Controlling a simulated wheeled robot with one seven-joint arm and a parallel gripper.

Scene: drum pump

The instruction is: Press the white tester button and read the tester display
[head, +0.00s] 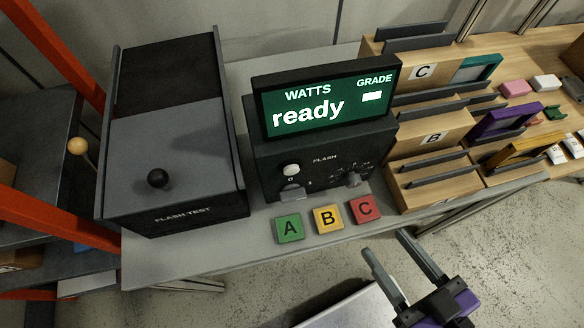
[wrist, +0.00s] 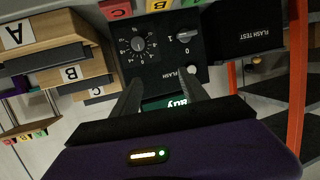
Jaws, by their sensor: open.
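The tester (head: 270,155) is a dark box on a grey bench. Its white button (head: 291,170) is on the front panel below the left part of the display, and it also shows in the wrist view (wrist: 192,69). The display (head: 330,98) is lit green and reads "WATTS ready", with a white block under "GRADE". My gripper (head: 386,242) is open, with nothing seen between its fingers, to the right of and in front of the tester, apart from the button. In the wrist view, the fingers (wrist: 163,84) point toward the panel and cover part of the display.
A dial knob (head: 352,179) and a 0/1 switch (head: 292,192) are beside and below the button. Green A (head: 289,228), yellow B (head: 327,219) and red C (head: 365,210) blocks line the bench front. A "FLASH TEST" box (head: 172,140) stands left, wooden trays (head: 430,185) right.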

